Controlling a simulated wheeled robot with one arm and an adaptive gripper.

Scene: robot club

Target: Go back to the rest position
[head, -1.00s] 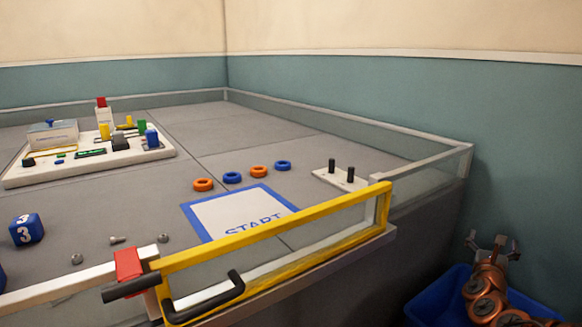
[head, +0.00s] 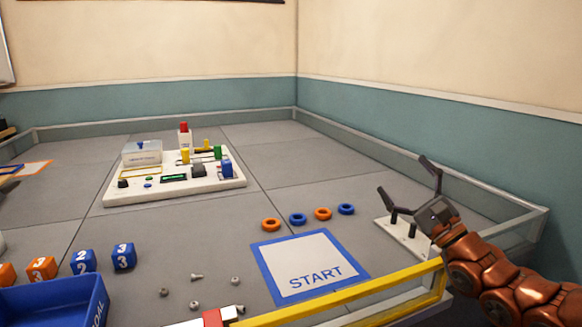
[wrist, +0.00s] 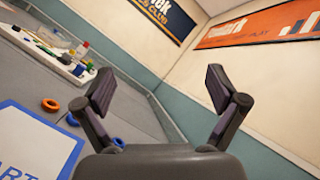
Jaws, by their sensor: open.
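My gripper (head: 408,187) is open and empty, raised at the right of the head view, over or in front of the white peg stand (head: 385,222). My copper arm reaches up to it from the lower right and hides part of the stand. In the wrist view my gripper (wrist: 158,92) has its two dark fingers spread wide, with nothing between them. The camera there looks across the table toward the walls.
A yellow-railed gate (head: 345,303) runs along the table's front edge. Orange and blue rings (head: 323,213) lie behind the START pad (head: 308,265). A white board (head: 172,187) with coloured parts stands farther back. A blue GOAL bin (head: 50,305), numbered cubes (head: 123,256) and loose nuts are at left.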

